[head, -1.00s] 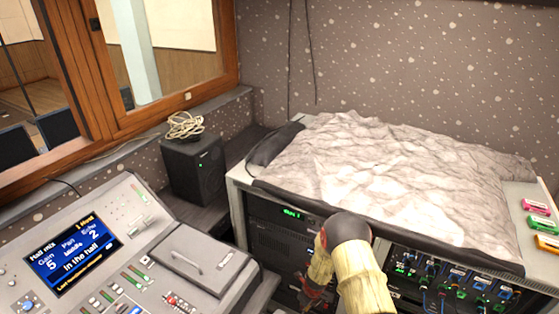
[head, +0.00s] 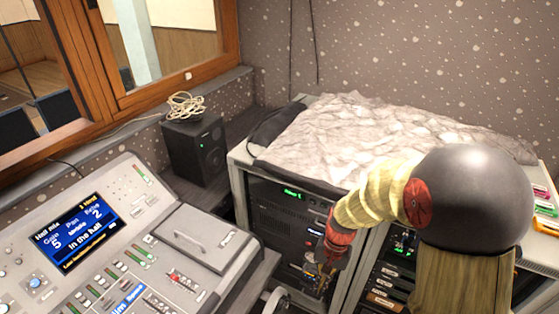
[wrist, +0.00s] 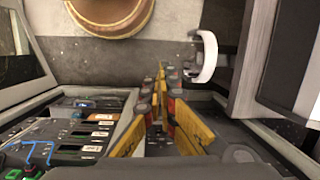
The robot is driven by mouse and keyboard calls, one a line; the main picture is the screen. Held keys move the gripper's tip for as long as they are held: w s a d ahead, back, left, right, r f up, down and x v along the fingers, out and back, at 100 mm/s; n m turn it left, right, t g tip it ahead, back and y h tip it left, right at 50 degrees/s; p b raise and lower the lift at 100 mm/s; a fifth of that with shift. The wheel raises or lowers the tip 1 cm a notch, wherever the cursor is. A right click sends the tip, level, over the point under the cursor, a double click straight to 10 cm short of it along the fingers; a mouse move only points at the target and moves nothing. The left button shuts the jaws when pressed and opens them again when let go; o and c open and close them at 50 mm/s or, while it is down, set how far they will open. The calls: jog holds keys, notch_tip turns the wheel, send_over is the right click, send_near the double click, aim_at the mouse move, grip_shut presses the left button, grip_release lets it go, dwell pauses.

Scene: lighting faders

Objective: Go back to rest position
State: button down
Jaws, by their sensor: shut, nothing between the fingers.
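My gripper (wrist: 161,78) shows in the wrist view with its yellow and dark fingers closed together and nothing between them. In the head view my gripper (head: 322,277) hangs low in front of the equipment rack, at the end of my bent arm, and is small and partly dark there. The mixing desk (head: 185,262) with its faders and lit screen (head: 76,232) stands at the left of the head view, apart from the gripper.
The rack (head: 240,180) with a crumpled pale cover (head: 370,130) stands behind my arm. A black speaker (head: 195,150) with a coiled cable (head: 185,105) on it stands by the window. A white curved piece (wrist: 205,57) is close to the fingertips in the wrist view.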

jog(key=s+d+r+n+t, duration=0.1)
jog(key=s+d+r+t, duration=0.1)
jog(key=s+r, duration=0.3)
jog(key=s+d+r+n+t+h, duration=0.1)
jog(key=s+r, duration=0.4)
jog(key=r, duration=0.8)
jog(key=s+d+r+n+t, duration=0.2)
jog(key=s+d+r+t, duration=0.1)
jog(key=r, duration=0.6)
jog(key=shift+s+d+t+h, duration=0.35)
jog(key=shift+s+t, duration=0.35)
jog(key=shift+s, duration=0.4)
